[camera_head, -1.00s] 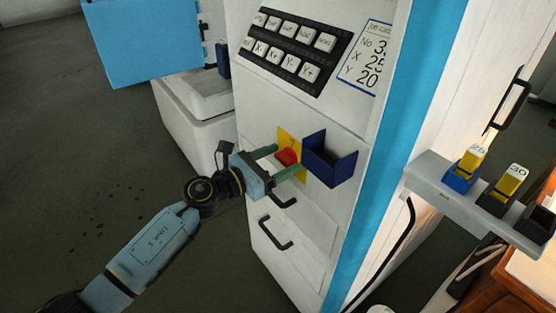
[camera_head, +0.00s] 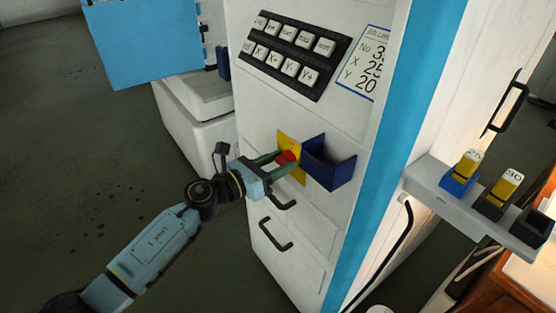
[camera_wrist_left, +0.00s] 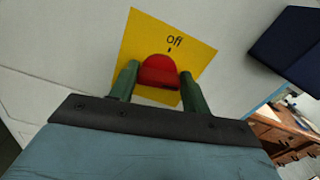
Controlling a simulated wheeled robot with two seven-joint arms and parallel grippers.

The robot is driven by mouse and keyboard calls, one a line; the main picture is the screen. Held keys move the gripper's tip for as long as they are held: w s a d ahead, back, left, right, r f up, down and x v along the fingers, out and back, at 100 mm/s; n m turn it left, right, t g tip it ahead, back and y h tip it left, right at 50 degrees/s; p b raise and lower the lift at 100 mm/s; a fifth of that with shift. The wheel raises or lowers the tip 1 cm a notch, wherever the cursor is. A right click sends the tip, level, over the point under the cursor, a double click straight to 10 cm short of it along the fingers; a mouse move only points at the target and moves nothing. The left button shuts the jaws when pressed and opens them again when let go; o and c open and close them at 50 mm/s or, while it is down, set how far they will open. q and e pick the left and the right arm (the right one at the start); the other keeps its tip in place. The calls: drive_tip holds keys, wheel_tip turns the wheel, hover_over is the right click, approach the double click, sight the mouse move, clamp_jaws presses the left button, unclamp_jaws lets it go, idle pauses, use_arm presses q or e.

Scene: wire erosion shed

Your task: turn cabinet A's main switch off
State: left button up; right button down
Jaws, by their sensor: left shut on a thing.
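The main switch is a red knob (camera_head: 286,157) on a yellow plate (camera_head: 299,174) on the white cabinet front. In the left wrist view the red knob (camera_wrist_left: 160,70) sits between my two green fingers, below the word "off" and a small mark on the yellow plate (camera_wrist_left: 202,55). My left gripper (camera_head: 281,163) is shut on the knob, a finger on either side; it also shows in the left wrist view (camera_wrist_left: 158,82). The knob's pointer is not clear to see. My right gripper is not in view.
A dark blue open holder (camera_head: 328,165) juts out just right of the plate. A keypad (camera_head: 292,52) and job card are above; door handles (camera_head: 275,233) are below. A grey shelf (camera_head: 455,205) with yellow-topped blocks stands at right. Floor at left is clear.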

use_arm(q)
drive_tip(key=n+p, duration=0.2)
drive_tip(key=n, duration=0.3)
drive_tip(key=shift+w+a+n, duration=0.1)
drive_tip(key=shift+n, duration=0.2)
drive_tip(key=n+p, duration=0.2)
drive_tip(key=n, duration=0.1)
drive_tip(key=shift+n, duration=0.3)
drive_tip(key=n+p, duration=0.1)
drive_tip(key=n, duration=0.1)
drive_tip(key=shift+f+n, duration=0.1)
drive_tip(key=shift+n, duration=0.2)
drive_tip(key=n+p, duration=0.1)
drive_tip(key=n, duration=0.1)
drive_tip(key=shift+w+f+n, duration=0.1)
drive_tip(key=shift+n, duration=0.3)
drive_tip(key=shift+n+p, duration=0.4)
drive_tip(key=shift+n, duration=0.3)
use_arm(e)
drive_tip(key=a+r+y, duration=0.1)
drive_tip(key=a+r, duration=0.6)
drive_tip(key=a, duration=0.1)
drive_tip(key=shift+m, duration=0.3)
use_arm(q)
drive_tip(key=shift+o, duration=0.2)
drive_tip(key=shift+c, duration=0.2)
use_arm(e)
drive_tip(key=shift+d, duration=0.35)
